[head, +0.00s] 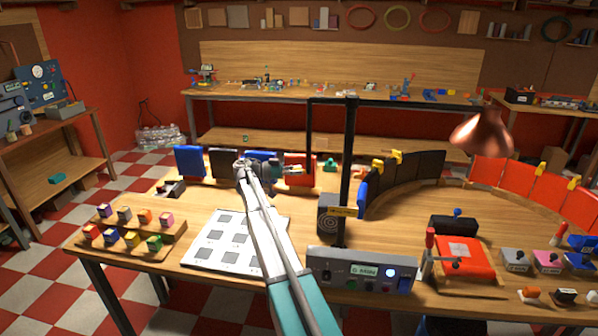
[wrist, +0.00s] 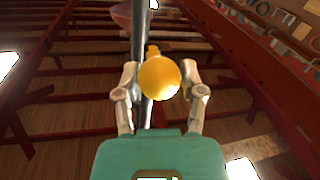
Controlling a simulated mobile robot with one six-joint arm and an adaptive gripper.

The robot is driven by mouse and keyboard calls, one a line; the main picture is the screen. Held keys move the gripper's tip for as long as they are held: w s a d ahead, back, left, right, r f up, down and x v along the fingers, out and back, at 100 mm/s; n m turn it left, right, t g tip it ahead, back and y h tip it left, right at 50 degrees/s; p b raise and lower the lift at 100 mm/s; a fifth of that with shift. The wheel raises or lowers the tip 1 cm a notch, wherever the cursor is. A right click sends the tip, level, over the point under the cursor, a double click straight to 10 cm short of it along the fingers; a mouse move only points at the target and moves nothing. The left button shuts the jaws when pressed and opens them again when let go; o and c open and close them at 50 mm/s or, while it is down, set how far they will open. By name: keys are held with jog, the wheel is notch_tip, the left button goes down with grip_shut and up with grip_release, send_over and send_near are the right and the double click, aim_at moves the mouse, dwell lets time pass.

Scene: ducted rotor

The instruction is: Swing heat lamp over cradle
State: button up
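The copper heat lamp (head: 482,133) hangs at the right, high above the bench, in the head view. Part of its copper shade (wrist: 124,14) shows at the top of the wrist view. A dark post (head: 346,170) stands mid-bench with a dark bar at its top. A red-topped fixture (head: 465,257) with a pale square, possibly the cradle, sits at the front right, nearer me than the lamp. My gripper (head: 268,168) is over the bench's left half. In the wrist view its fingers (wrist: 162,78) are apart, either side of a yellow ball (wrist: 160,78); I see no clear contact.
A control box (head: 360,272) stands at the front edge by the post. A white sheet (head: 235,241) and a rack of coloured blocks (head: 126,232) lie at the left.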

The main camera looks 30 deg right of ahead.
jog(key=o, duration=0.4)
jog(key=shift+w+f, duration=0.1)
jog(key=shift+w, duration=0.15)
jog(key=shift+s, duration=0.15)
jog(key=shift+a, duration=0.1)
jog(key=v, duration=1.2)
